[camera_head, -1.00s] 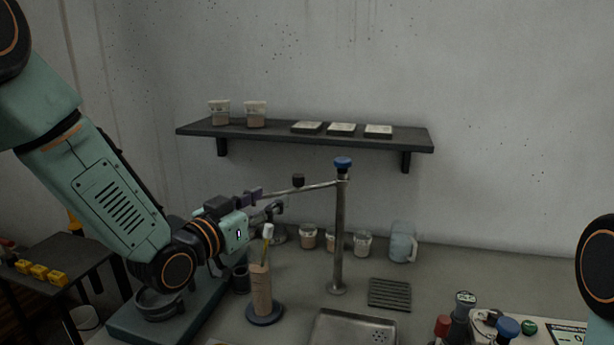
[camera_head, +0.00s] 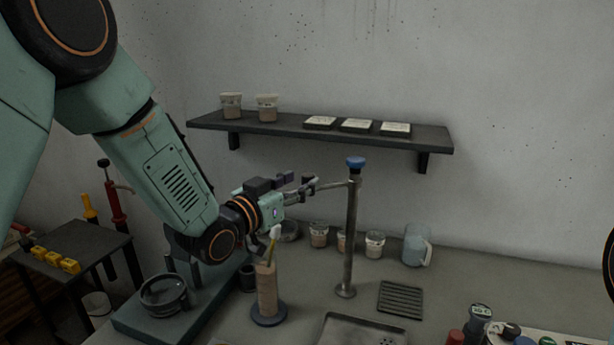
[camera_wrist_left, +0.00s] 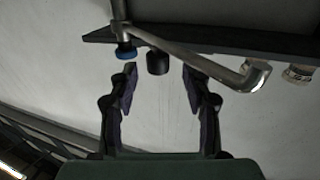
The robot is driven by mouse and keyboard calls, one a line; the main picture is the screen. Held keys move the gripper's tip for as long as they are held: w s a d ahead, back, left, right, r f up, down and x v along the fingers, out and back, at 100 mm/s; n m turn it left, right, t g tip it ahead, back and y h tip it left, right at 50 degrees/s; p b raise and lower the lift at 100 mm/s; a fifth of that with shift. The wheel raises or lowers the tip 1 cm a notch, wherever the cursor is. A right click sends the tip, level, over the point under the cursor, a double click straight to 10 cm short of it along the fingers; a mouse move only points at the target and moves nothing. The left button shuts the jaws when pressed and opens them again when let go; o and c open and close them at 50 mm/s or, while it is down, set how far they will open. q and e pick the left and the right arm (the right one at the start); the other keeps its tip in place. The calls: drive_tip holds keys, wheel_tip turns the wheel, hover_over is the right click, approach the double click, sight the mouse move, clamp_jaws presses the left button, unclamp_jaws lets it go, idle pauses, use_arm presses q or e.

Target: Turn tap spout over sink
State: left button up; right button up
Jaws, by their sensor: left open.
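The tap is a grey metal column (camera_head: 350,240) with a blue cap (camera_head: 356,162). Its thin spout (camera_head: 335,186) points left, away from over the metal sink (camera_head: 331,325) at the bottom edge. My left gripper (camera_head: 298,183) is open at the spout, covering its outer part in the head view. I cannot tell whether a finger touches the spout. My right gripper is out of view.
A wooden holder with a brush (camera_head: 267,290) stands below the left gripper. A shelf (camera_head: 290,128) with tubs hangs above. A ribbed mat (camera_head: 400,299) lies right of the column.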

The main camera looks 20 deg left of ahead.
sight(304, 180)
use_arm(q)
drive_tip(key=x, duration=0.4)
drive_tip(key=shift+s+d+f, duration=0.1)
drive_tip(key=shift+d+f, duration=0.05)
drive_tip(key=shift+s+a, duration=0.25)
drive_tip(key=shift+s, duration=0.05)
drive_tip(key=shift+w+d, duration=0.1)
drive_tip(key=shift+d, duration=0.1)
drive_tip(key=shift+c, duration=1.4)
drive_tip(key=shift+w, duration=0.2)
drive_tip(key=c, duration=0.3)
clamp_jaws()
